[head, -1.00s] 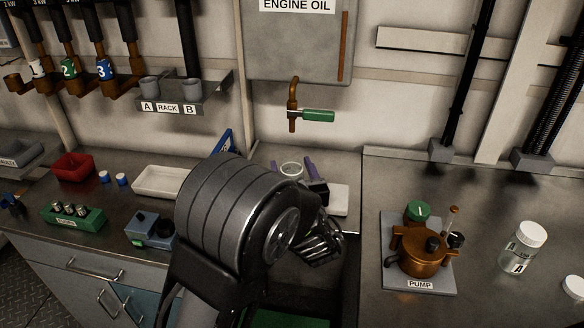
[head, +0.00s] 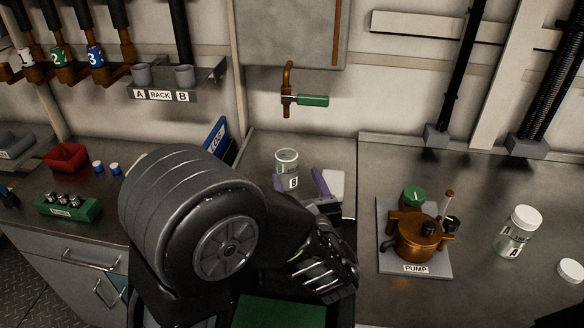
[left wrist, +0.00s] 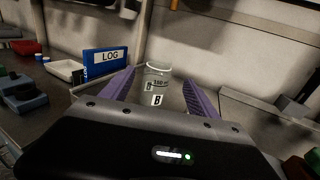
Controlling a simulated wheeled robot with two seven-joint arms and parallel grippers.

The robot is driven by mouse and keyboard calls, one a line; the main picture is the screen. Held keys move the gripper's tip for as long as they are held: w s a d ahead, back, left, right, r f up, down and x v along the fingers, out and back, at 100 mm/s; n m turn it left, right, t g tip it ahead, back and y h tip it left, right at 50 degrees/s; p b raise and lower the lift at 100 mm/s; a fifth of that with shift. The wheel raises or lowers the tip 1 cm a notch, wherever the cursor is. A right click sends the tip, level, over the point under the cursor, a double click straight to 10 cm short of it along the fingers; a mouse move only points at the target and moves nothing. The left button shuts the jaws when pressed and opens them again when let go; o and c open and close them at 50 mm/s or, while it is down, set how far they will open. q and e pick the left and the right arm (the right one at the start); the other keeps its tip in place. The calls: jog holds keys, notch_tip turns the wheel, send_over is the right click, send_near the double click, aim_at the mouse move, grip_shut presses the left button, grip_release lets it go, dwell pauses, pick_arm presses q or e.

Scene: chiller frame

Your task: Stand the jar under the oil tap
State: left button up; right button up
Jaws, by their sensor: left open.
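A clear, open jar marked B (head: 286,172) stands upright on the bench by the back wall. The oil tap (head: 287,98), a copper pipe with a green handle (head: 313,100), is above it and in line with it in the head view. I cannot tell its exact depth under the spout. My left gripper (head: 297,178) is open, with its purple fingertips near the jar and a gap visible to the right. In the left wrist view the jar (left wrist: 157,85) appears between and beyond the two fingers. My right gripper is not in view.
A copper pump on its grey plate (head: 415,264), a white-lidded jar marked A (head: 515,235) and a loose white lid (head: 571,269) are on the right bench. A blue log binder (left wrist: 103,62), a green block (head: 68,208) and a red bin (head: 66,157) are to the left.

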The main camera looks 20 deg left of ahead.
pick_arm(q)
jog(key=shift+v, duration=0.8)
